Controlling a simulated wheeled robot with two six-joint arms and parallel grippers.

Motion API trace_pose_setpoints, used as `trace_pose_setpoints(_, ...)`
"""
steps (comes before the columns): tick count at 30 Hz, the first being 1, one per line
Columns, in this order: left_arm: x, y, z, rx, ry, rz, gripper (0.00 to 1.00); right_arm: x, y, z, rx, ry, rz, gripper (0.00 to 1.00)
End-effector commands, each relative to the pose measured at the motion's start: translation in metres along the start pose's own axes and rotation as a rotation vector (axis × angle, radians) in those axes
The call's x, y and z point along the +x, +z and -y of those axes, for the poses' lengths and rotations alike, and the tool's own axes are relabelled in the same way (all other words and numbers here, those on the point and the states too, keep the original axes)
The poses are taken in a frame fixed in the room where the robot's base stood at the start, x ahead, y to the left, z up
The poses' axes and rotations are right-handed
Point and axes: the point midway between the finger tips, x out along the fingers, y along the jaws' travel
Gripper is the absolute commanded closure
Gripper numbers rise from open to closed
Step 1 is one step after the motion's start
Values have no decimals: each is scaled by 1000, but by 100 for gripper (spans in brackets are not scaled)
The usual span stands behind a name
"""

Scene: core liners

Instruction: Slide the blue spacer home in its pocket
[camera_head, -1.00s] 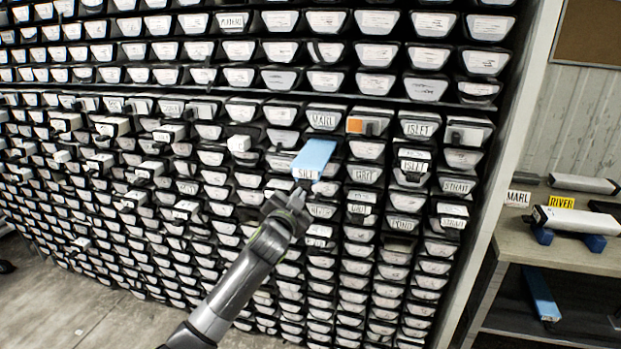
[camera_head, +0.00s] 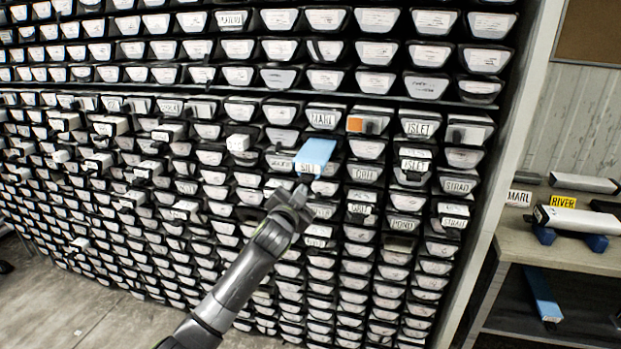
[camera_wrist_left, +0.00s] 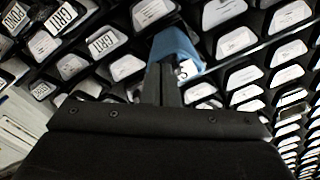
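The blue spacer (camera_head: 317,152) sticks out of its pocket in the rack, with a white SILT label on its near end. My left gripper (camera_head: 301,190) is just below and in front of that end. In the left wrist view, the fingers (camera_wrist_left: 163,85) are together with nothing between them. They overlap the near end of the blue spacer (camera_wrist_left: 178,45) and hide part of its label. I cannot tell for sure whether the fingertips touch it. The inside of the pocket is hidden. My right gripper is not in view.
Rows of labelled liner ends (camera_head: 365,174) surround the spacer, and several white liners (camera_head: 238,143) stick out to the left. At right, a bench (camera_head: 560,255) holds a white liner (camera_head: 580,219) on blue blocks. Another blue piece (camera_head: 541,294) lies on the shelf below.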

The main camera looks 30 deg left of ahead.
Motion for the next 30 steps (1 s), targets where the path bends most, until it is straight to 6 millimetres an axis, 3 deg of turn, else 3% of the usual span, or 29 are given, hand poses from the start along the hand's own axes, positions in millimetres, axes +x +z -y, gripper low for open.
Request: trace_pose_setpoints(30, 21, 0, 0, 0, -1, -1, 100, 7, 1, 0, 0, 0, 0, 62)
